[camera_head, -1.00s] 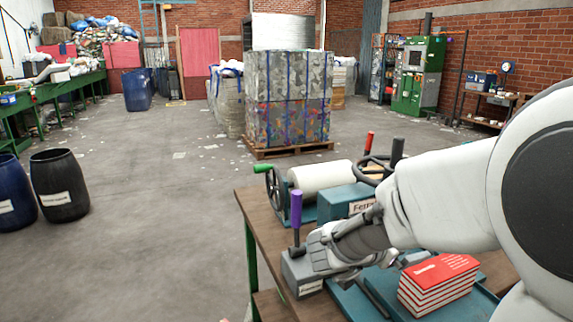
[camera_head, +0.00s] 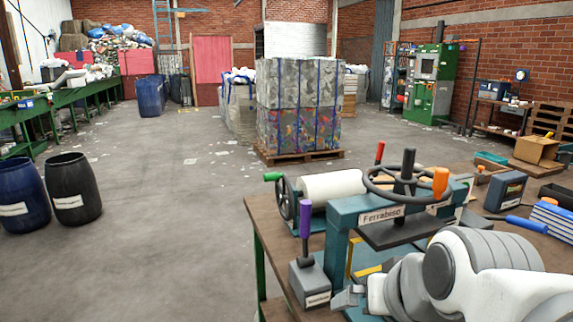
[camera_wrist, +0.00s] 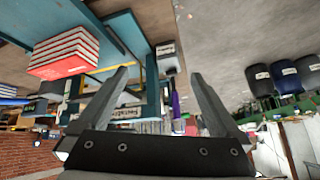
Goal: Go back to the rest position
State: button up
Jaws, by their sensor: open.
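My gripper (camera_head: 348,298) is low at the front of the workbench in the head view, close to the grey block with the purple lever (camera_head: 305,222). In the wrist view its two fingers (camera_wrist: 160,74) stand wide apart with nothing held between them. My white arm is folded low at the lower right of the head view and covers part of the bench. The wrist view is turned upside down. It shows a stack of red-covered books (camera_wrist: 66,52) to the left of the fingers, apart from them; the stack is hidden in the head view.
Barrels (camera_head: 73,188) stand left on open floor.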

jog(key=s+d+f+g, duration=0.1)
jog(key=s+d, duration=0.1)
jog(key=s, duration=0.2)
notch_tip(320, 180, up, 14)
jog(key=g+h+p, duration=0.1)
jog(key=p, duration=1.3)
jog(key=shift+s+d+f+n+p, duration=0.2)
jog(key=shift+s+n+p, duration=0.1)
jog(key=shift+s+p, duration=0.15)
